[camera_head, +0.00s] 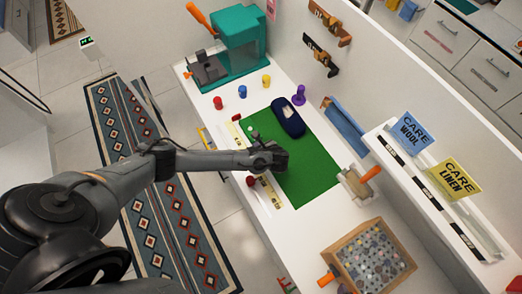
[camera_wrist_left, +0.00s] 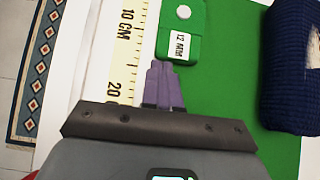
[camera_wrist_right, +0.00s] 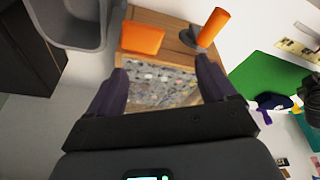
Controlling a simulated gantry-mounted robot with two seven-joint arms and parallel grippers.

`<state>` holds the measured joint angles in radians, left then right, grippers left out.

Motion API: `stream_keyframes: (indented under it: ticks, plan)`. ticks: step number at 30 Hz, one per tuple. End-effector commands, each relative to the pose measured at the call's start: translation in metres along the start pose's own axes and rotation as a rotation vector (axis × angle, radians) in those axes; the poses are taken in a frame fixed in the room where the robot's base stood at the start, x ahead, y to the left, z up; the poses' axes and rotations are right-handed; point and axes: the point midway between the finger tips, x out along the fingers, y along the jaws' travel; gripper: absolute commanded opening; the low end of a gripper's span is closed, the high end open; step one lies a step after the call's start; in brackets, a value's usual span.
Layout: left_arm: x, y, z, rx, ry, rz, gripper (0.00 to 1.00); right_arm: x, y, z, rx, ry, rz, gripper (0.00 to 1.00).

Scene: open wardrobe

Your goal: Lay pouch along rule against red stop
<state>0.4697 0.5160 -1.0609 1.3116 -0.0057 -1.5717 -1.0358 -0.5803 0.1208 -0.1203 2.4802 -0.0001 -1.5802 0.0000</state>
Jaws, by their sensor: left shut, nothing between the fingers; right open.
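A small bright green pouch (camera_wrist_left: 181,28) with a white stud and a "12 MM" label lies on the darker green mat (camera_wrist_left: 230,70). It sits just right of the yellow rule (camera_wrist_left: 125,50) in the left wrist view. In the head view the rule (camera_head: 270,192) runs along the mat's left edge, partly hidden by my left arm. A red block (camera_head: 236,118), seemingly the stop, is at the rule's far end. My left gripper (camera_head: 268,148) is shut and empty, its fingertips (camera_wrist_left: 163,68) close to the pouch's near end; contact is unclear. My right gripper (camera_wrist_right: 163,80) is open above a wooden tray.
A navy knitted item (camera_head: 289,117) lies on the mat (camera_head: 315,170). The wooden tray (camera_head: 345,282) of small grey pieces stands at the near right. Coloured spools and a teal machine (camera_head: 240,40) are at the back. A tape dispenser (camera_head: 357,185) stands right of the mat.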

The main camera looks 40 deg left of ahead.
Motion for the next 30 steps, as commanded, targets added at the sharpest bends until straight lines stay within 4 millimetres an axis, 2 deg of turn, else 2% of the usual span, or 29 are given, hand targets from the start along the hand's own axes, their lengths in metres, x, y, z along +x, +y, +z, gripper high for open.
stream_keyframes:
  ticks: [14,21,30]
  plan:
    - [0.004,0.0,0.004,0.0,0.0,0.0,0.0,-0.001,0.0,-0.001,0.0,0.001,0.0,0.84]
    - [0.02,0.0,0.022,0.0,-0.002,0.001,0.0,-0.009,0.0,-0.003,0.0,0.001,0.0,0.84]
    - [0.021,0.0,0.021,0.0,-0.002,0.001,0.0,-0.008,0.0,-0.003,0.001,0.001,0.0,0.84]
